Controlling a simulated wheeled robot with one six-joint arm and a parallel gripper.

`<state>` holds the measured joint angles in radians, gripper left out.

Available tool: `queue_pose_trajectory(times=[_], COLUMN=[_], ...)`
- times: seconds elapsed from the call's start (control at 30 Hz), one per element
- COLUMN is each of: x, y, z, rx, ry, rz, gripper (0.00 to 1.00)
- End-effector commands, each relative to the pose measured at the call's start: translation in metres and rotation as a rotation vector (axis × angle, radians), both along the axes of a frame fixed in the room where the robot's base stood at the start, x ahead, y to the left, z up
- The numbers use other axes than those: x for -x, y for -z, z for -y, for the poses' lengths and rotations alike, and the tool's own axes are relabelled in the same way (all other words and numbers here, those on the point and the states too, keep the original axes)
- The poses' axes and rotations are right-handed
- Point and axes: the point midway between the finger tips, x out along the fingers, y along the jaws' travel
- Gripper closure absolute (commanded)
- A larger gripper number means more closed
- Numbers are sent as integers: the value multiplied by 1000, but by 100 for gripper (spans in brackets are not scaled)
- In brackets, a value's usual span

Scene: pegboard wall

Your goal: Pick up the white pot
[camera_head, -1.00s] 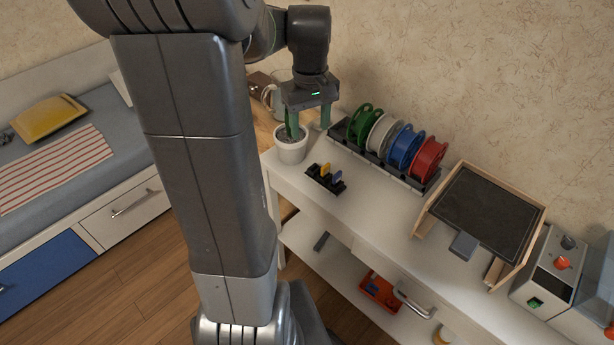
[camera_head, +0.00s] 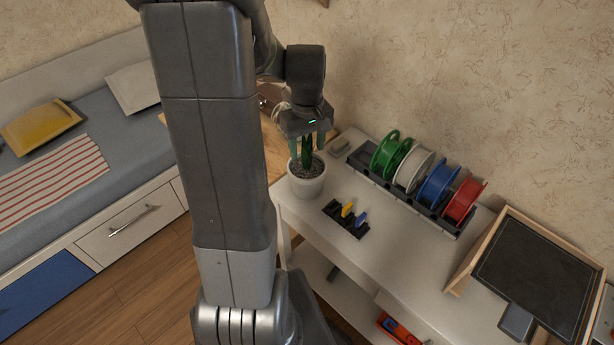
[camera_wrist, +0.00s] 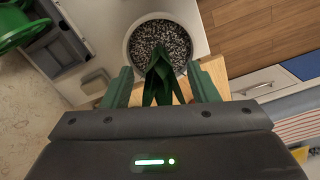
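The white pot (camera_head: 308,188) stands upright at the left end of the white table, with dark gravel and a green plant (camera_head: 307,152) in it. My gripper (camera_head: 307,144) is above the pot, pointing down, with its green fingers apart. In the wrist view, the pot's white rim (camera_wrist: 127,50) and gravel are at the top centre. The plant's leaves (camera_wrist: 158,82) rise between the open fingers of my gripper (camera_wrist: 160,72). The fingers look clear of the pot's rim. The pot's far side is partly hidden in the head view.
A rack with green (camera_head: 390,155), white (camera_head: 413,170), blue (camera_head: 438,187) and red (camera_head: 463,203) spools stands along the wall. A small black holder (camera_head: 344,220) with yellow and blue pieces is right of the pot. A framed dark board (camera_head: 535,275) lies further right.

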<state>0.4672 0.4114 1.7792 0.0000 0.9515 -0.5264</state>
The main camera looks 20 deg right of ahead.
Motion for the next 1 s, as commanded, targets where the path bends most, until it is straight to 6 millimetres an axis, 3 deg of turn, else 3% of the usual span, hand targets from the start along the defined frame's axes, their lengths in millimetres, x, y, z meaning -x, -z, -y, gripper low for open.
queue_pose_trajectory(times=[0.03, 0.27, 0.73, 1.0], x=[0, 0, -1, -1], y=[0, 0, -6, -52], z=[0, 0, 1, 1], rx=[0, 0, 3, 4], ry=[0, 0, 0, 0], rz=[0, 0, 4, 7], gripper=[57, 100, 100, 100])
